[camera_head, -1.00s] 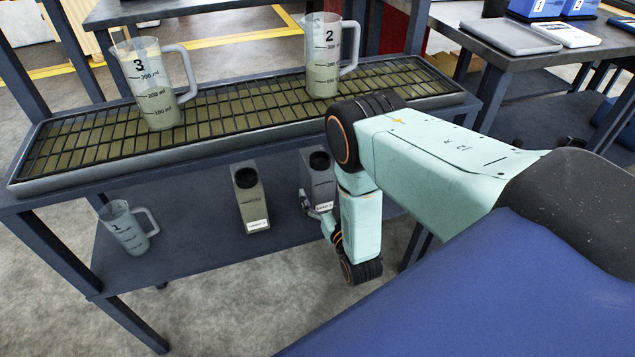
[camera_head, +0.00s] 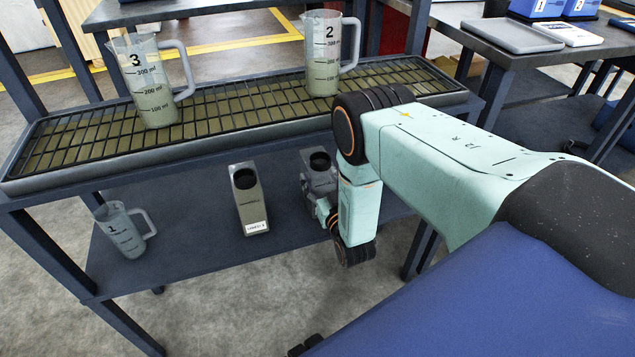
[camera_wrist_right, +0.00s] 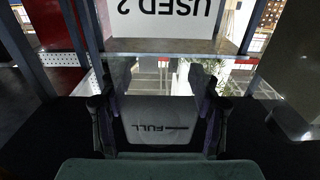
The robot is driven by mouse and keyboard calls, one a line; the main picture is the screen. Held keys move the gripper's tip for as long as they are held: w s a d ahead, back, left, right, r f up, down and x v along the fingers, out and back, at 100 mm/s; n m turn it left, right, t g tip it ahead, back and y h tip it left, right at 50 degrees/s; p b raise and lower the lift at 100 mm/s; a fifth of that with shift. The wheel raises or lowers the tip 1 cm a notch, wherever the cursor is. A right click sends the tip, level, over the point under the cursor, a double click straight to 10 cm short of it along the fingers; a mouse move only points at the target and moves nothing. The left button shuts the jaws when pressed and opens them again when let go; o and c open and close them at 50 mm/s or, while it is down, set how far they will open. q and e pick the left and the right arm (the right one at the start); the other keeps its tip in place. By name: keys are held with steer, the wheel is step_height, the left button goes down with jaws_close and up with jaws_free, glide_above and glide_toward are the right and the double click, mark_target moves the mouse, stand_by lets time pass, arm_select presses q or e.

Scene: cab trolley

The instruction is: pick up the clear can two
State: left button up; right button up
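A grey can with a dark open mouth (camera_head: 319,163) stands on the lower shelf, partly hidden by my right arm. My right gripper (camera_head: 318,203) is at its near side and covers its lower front. In the right wrist view a pale panel marked FULL (camera_wrist_right: 160,133) lies between the two fingers (camera_wrist_right: 157,112). A white label reading USED 2 (camera_wrist_right: 165,14) shows upside down above it. The fingers are close to both sides of the can; I cannot tell whether they grip it. My left gripper is not in view.
A similar can (camera_head: 250,200) stands left of it, and clear jug 1 (camera_head: 122,230) is farther left. Clear jugs 3 (camera_head: 146,85) and 2 (camera_head: 322,60) stand on the grated top tray (camera_head: 235,140), whose edge overhangs the lower shelf (camera_head: 190,225). Shelf posts stand nearby.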

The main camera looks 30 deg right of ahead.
mark_target(320, 158)
steer(key=c, duration=1.1)
steer(key=shift+r, duration=0.1)
step_height(320, 158, up, 10)
steer(key=p, duration=0.5)
steer(key=shift+r, duration=0.15)
steer(key=shift+r, duration=0.1)
steer(key=shift+s, duration=0.1)
steer(key=shift+p+v, duration=1.4)
steer(key=shift+v, duration=1.6)
steer(key=p+v, duration=0.9)
steer(key=shift+p, duration=0.35)
